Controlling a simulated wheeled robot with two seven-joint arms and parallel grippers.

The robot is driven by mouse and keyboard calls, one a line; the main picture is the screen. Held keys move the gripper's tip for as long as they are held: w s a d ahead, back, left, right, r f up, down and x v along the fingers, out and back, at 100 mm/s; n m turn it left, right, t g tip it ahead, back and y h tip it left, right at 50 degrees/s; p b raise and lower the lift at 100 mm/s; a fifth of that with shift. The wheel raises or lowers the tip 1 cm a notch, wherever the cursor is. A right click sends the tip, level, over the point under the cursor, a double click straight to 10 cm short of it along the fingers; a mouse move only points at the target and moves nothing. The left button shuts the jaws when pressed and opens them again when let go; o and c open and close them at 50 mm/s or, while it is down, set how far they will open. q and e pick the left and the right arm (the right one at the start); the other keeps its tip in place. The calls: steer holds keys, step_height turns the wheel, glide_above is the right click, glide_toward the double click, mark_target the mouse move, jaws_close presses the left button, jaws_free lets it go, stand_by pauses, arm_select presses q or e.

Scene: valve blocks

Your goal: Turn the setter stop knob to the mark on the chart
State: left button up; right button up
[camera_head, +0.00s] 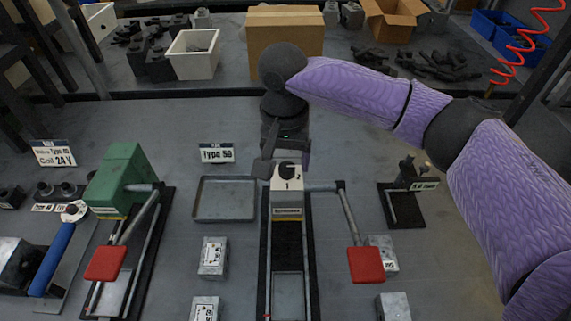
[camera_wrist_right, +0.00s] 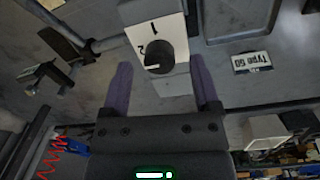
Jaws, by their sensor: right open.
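The setter stop knob (camera_head: 287,169) is a round black knob on the top of a pale housing (camera_head: 286,205) at the middle of the bench. In the right wrist view the knob (camera_wrist_right: 159,56) carries a white pointer line at its lower left, and the numerals 1 and 2 are on the housing beside it. My right gripper (camera_head: 286,160) is open above the knob, one finger on each side and apart from it in the wrist view. My left gripper is out of view.
A lever with a red pad (camera_head: 366,264) extends right of the housing. A green press (camera_head: 121,181) stands at left, and an empty grey tray (camera_head: 225,199) lies between them. Metal blocks (camera_head: 213,257) sit in front. A black stand (camera_head: 402,205) is at right.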

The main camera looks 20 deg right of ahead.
steer(key=shift+s+f, duration=0.1)
steer(key=shift+f, duration=0.5)
